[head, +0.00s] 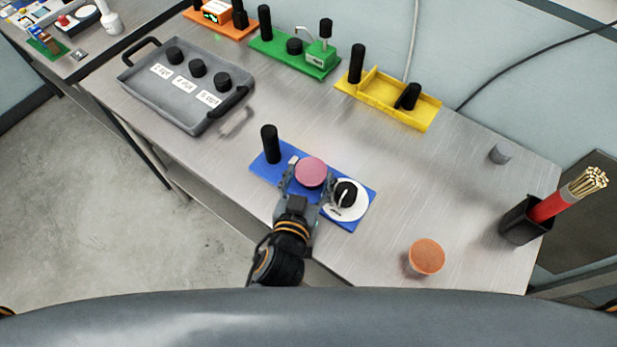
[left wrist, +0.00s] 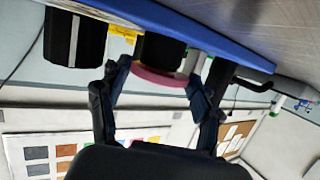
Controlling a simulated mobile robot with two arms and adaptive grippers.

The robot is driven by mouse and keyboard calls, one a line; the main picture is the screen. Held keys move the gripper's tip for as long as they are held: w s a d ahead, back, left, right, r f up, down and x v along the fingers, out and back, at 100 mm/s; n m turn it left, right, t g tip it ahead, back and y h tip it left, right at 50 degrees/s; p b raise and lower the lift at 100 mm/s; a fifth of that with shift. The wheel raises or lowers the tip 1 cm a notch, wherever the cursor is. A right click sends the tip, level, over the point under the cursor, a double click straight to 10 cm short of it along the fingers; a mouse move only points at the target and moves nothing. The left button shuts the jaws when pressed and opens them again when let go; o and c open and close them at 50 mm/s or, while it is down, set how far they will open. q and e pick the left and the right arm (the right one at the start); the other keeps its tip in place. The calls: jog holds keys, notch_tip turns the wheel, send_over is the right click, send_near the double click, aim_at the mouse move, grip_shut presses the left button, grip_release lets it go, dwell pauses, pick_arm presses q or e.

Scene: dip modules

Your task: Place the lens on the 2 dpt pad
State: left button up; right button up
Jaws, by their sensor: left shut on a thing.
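A round pink disc, seemingly the lens (head: 311,172), is at the blue module (head: 352,222) in the head view. My left gripper (head: 309,181) is shut on it, one finger on each side. In the left wrist view, the pink disc (left wrist: 160,77) sits between the fingers at the end of a short black cylinder (left wrist: 160,50) on the blue plate. I cannot tell whether disc and cylinder are separate. Three round black pads stand in the grey tray (head: 142,84) at the upper left, each beside a white label (head: 160,71).
The blue module also carries a black post (head: 270,144) and a white dial (head: 346,207) with a black knob. Green (head: 285,60) and yellow (head: 395,100) modules stand behind. An orange-topped disc (head: 426,256) is at right. Bare metal table separates blue module and tray.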

pick_arm(q)
jog(key=shift+f, duration=0.15)
jog(key=o, duration=0.9)
